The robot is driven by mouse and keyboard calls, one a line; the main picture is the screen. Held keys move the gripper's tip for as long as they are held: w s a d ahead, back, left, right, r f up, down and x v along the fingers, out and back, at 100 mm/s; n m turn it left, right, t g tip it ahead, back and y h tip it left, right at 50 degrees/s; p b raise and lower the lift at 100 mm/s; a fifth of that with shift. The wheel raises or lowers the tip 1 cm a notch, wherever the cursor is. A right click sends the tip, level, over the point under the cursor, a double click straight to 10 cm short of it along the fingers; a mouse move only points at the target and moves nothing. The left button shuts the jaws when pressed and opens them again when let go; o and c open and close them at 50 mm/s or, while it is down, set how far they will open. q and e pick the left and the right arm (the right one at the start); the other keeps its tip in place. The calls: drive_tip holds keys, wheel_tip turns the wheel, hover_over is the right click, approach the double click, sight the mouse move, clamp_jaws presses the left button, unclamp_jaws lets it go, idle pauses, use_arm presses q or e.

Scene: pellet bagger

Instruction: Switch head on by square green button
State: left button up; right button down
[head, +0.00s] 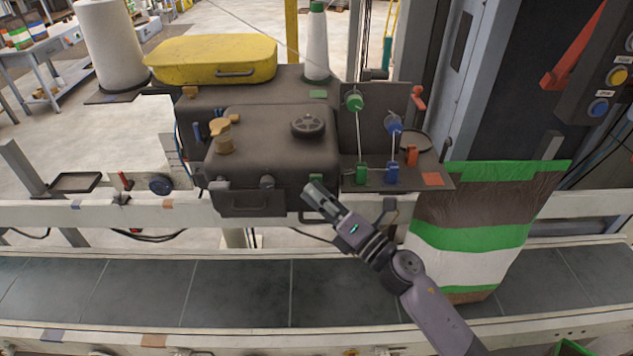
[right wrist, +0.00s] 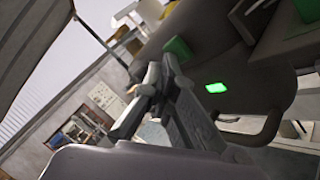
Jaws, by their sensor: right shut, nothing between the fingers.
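The head is a dark grey machine body (head: 262,150) with a black handwheel on top, standing behind the conveyor. A small square green button (head: 316,178) shows at its front right corner. My right gripper (head: 312,190) is shut and empty, its fingertips just below and in front of that button; I cannot tell whether they touch it. In the right wrist view the shut fingertips (right wrist: 155,82) lie left of a brightly lit green square (right wrist: 215,88) on the dark body. A raised green block (right wrist: 178,49) shows above the fingers there. My left gripper is not in view.
A thread plate with green and blue guides (head: 375,125) stands right of the head. A striped bag (head: 470,238) stands on the conveyor (head: 230,293) at right. A yellow cover (head: 210,58) and a white cone (head: 316,45) are behind. A control box with buttons (head: 603,85) is far right.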

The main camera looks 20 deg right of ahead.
drive_tip(key=shift+s+a, duration=0.25)
drive_tip(key=shift+s, duration=0.65)
drive_tip(key=s+a, duration=0.1)
drive_tip(key=s, duration=0.4)
drive_tip(key=shift+s+a, duration=0.3)
drive_tip(key=shift+s, duration=0.1)
